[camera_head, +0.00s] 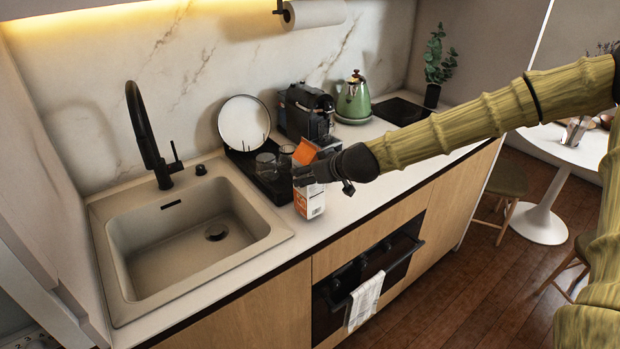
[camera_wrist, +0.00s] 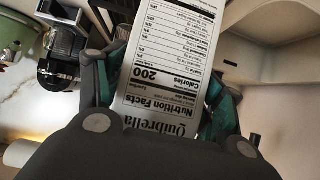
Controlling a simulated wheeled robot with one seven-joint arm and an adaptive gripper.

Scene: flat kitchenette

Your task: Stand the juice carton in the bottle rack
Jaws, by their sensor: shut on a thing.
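The juice carton (camera_head: 311,204), orange and white, is near the front edge of the counter, right of the sink. It looks roughly upright, with an orange top (camera_head: 304,153) above my gripper. My gripper (camera_head: 318,171) is shut on its middle and hides part of it. In the wrist view the carton's white nutrition panel (camera_wrist: 168,65) is between the fingers, its print upside down. I cannot tell whether its base touches the counter. A dark rack (camera_head: 240,157) behind it holds a white plate and clear glasses; I cannot tell whether this is the bottle rack.
The sink (camera_head: 190,232) with a black faucet (camera_head: 147,135) is on the left. A black coffee machine (camera_head: 306,112) and green kettle (camera_head: 354,98) stand at the back. Bare counter (camera_head: 345,205) lies right of the carton. A towel (camera_head: 366,300) hangs on the oven.

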